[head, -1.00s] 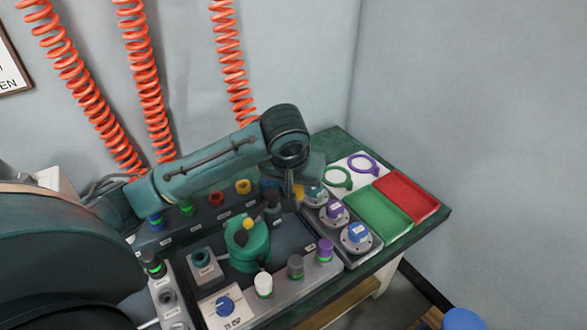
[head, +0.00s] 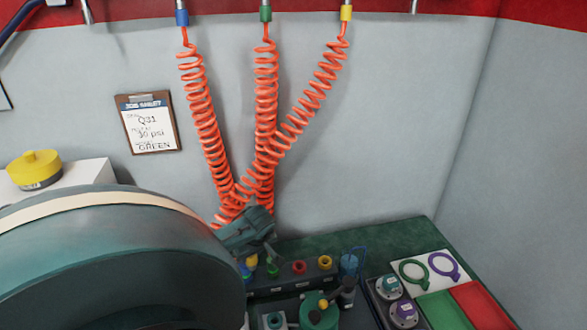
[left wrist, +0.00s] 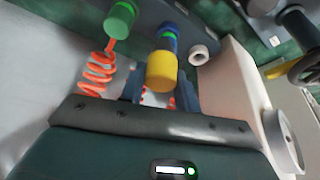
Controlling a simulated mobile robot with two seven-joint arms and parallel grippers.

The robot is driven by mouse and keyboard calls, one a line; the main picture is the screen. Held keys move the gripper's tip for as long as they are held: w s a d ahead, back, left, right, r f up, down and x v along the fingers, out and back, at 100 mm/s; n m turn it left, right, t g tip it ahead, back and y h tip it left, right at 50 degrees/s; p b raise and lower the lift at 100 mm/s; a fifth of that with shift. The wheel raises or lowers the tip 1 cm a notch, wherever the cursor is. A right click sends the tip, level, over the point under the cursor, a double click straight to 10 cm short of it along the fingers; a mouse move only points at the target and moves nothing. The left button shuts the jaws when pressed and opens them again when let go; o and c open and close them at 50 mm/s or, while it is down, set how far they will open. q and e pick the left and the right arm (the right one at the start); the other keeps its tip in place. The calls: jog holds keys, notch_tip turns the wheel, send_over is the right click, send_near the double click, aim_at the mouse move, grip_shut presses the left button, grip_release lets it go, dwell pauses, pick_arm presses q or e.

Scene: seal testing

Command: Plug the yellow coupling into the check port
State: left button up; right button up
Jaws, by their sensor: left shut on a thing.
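My left gripper (head: 255,250) is shut on the yellow coupling (head: 252,262) above the left end of the row of coloured fittings at the back of the bench. In the left wrist view the yellow coupling (left wrist: 162,72) sits between the two fingers, with a blue part (left wrist: 170,38) just behind it. Its orange coiled hose (head: 325,75) runs up to a yellow fitting on the overhead rail. I cannot tell which opening is the check port. My right gripper is not in view.
Near the gripper stand a green fitting (head: 272,268), a red one (head: 299,267) and a yellow one (head: 325,262). Other orange coils (head: 200,100) hang close by. A green tray (head: 445,310) and red tray (head: 485,300) lie at the right. A clipboard (head: 150,125) hangs on the wall.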

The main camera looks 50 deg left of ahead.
pick_arm(q)
jog(key=s+a+n+g+p, duration=0.1)
jog(key=s+a+n+p, duration=0.15)
jog(key=s+a, duration=0.6)
jog(key=f+b, duration=0.1)
jog(key=f, duration=0.1)
jog(key=d+f+b, duration=0.1)
jog(key=f+b, duration=0.1)
jog(key=shift+f, duration=0.35)
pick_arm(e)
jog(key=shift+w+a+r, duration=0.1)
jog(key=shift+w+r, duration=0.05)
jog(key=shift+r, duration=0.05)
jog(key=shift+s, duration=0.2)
pick_arm(q)
jog(key=shift+p, duration=0.35)
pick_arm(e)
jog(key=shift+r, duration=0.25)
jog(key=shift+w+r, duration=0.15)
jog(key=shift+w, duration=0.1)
pick_arm(q)
jog(key=shift+p, duration=0.4)
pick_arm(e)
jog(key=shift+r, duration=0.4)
